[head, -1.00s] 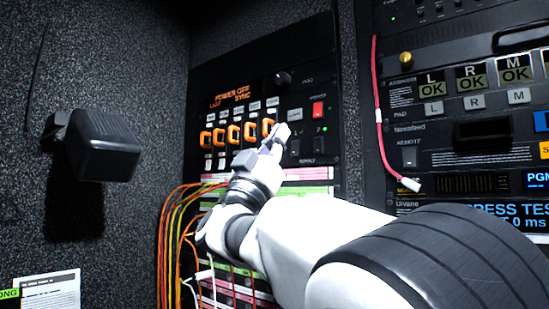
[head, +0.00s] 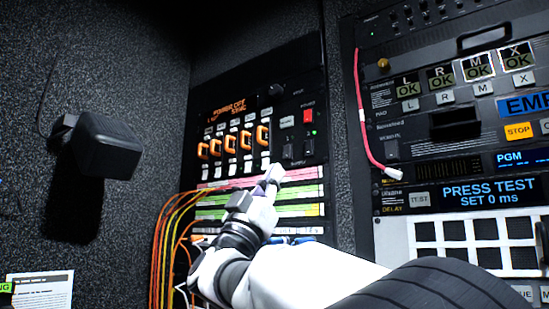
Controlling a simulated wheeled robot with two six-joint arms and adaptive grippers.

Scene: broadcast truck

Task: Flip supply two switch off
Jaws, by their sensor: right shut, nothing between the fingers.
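The black rack panel (head: 262,95) has two small dark switches side by side above a label that seems to read "SUPPLY". The left supply switch (head: 288,151) and the right supply switch (head: 308,147) are both uncovered. A green light shows above the right one. Which way each rocker is tipped is too small to tell. My right gripper (head: 272,174) is shut and empty, its tips just below and left of the switches. I cannot tell whether it touches the panel. My left gripper is not in view.
A red switch (head: 308,115) sits above the supply switches. A row of orange-framed switches (head: 232,142) is to their left. Orange and yellow cables (head: 165,235) hang at the lower left. A red cable (head: 362,115) hangs along the right rack. A black box (head: 105,145) juts from the left wall.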

